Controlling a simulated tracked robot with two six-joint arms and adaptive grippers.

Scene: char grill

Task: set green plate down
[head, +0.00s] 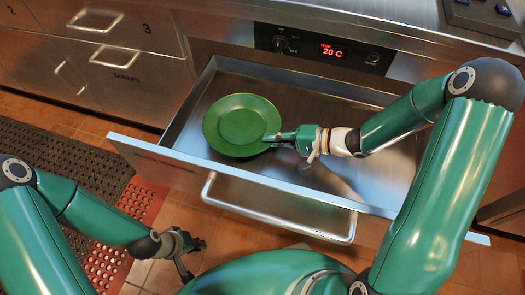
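The green plate (236,122) is in the left part of the open metal drawer (330,110), lying roughly level. I cannot tell whether it touches the drawer floor. My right gripper (272,138) reaches in from the right and is shut on the plate's right rim, with one finger showing over the rim. The lower finger is hidden. My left gripper (194,260) is outside the drawer at the lower left, above the floor, with its fingers apart and empty.
The drawer's front panel (165,160) and bar handle (280,218) stick out towards me. An oven panel reading 20 C (333,51) is behind. The drawer floor right of the plate is bare beneath my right arm. A red and black mat (105,165) lies at left.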

